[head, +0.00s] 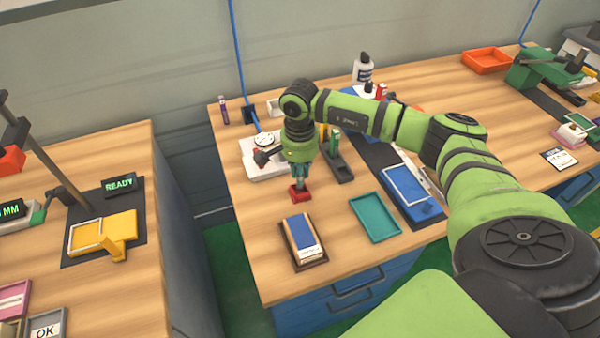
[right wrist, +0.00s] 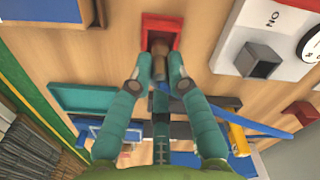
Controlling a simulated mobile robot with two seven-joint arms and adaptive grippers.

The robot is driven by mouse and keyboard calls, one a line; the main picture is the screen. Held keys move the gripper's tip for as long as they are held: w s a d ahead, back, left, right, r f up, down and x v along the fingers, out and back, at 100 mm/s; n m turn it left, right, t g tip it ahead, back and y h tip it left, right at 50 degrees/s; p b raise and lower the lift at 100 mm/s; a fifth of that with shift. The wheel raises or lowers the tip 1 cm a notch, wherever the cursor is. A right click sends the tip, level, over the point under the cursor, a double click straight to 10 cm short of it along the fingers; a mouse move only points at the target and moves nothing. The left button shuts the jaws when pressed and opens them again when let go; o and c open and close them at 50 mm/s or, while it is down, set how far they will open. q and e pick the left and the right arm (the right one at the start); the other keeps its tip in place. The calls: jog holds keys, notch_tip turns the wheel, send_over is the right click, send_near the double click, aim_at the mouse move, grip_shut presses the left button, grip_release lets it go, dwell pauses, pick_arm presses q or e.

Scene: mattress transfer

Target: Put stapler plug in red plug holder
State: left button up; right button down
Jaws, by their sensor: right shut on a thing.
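My right gripper (head: 300,182) points down over the red plug holder (head: 299,195) near the front of the middle table. In the right wrist view the gripper (right wrist: 160,75) is shut on a small brownish plug (right wrist: 160,50), taken to be the stapler plug. The plug's end overlaps the dark opening of the square red holder (right wrist: 174,22). I cannot tell how deep it sits in the opening. In the head view the plug is hidden by the fingers. My left gripper is not in view.
A white box with a dial (head: 262,168) stands just left of my gripper. A blue-topped block (head: 302,236) and a teal tray (head: 375,217) lie in front. A dark stand (head: 337,165) is close on the right. Bare wood surrounds the holder.

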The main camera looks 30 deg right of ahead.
jog(key=shift+f, duration=1.05)
jog(key=c, duration=1.2)
grip_release()
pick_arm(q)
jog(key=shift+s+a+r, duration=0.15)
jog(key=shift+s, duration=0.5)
